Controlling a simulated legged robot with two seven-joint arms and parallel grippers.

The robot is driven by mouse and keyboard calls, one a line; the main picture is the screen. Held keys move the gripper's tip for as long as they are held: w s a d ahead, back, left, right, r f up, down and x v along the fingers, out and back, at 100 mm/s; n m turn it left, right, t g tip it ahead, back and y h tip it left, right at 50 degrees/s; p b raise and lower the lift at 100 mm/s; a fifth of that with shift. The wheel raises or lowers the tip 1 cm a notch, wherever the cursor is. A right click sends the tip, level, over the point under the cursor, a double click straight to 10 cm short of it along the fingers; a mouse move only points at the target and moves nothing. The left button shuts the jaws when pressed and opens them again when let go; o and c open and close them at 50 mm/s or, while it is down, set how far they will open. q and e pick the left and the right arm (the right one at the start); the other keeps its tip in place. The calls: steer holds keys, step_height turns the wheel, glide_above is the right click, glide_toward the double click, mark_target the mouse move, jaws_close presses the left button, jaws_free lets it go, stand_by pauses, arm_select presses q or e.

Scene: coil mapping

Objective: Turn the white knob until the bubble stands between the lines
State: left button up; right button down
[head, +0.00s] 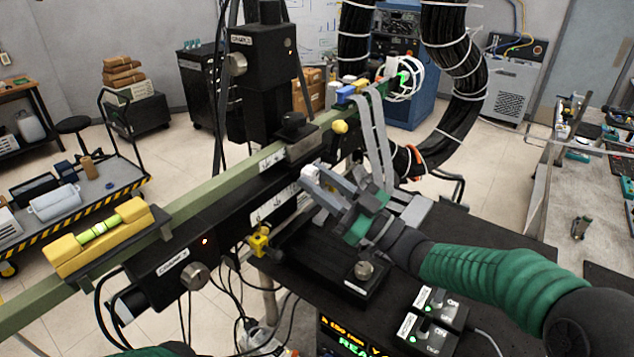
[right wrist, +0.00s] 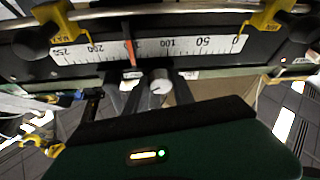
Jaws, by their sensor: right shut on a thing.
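A yellow spirit level (head: 100,238) with a green vial (head: 99,229) lies on the long olive beam at left in the head view. Dark lines cross the vial, but the bubble is too small to place against them. The white knob (right wrist: 160,86) shows in the right wrist view, just below a white scale, with a dark mark on its face. My right gripper (right wrist: 155,92) is shut on it, one finger on each side. My left gripper is not in view.
In the right wrist view a numbered scale (right wrist: 150,49) has an orange pointer (right wrist: 129,42) and yellow clamps at both ends. Thick black cables (head: 452,60) hang behind the beam. A black table (head: 480,240) with small switch boxes (head: 428,322) lies below my right arm.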

steer(key=c, duration=1.4)
jaws_free()
steer(key=o, duration=0.3)
steer(key=shift+s+d+r, duration=0.1)
steer(key=shift+d, duration=0.05)
steer(key=shift+o, duration=0.2)
steer(key=shift+d, duration=0.1)
steer(key=shift+d+f, duration=0.2)
steer(key=shift+f, duration=0.1)
steer(key=b+v, duration=0.5)
steer(key=v, duration=1.1)
steer(key=shift+d, duration=0.2)
steer(key=shift+s+a, duration=0.1)
steer(key=shift+s, duration=0.05)
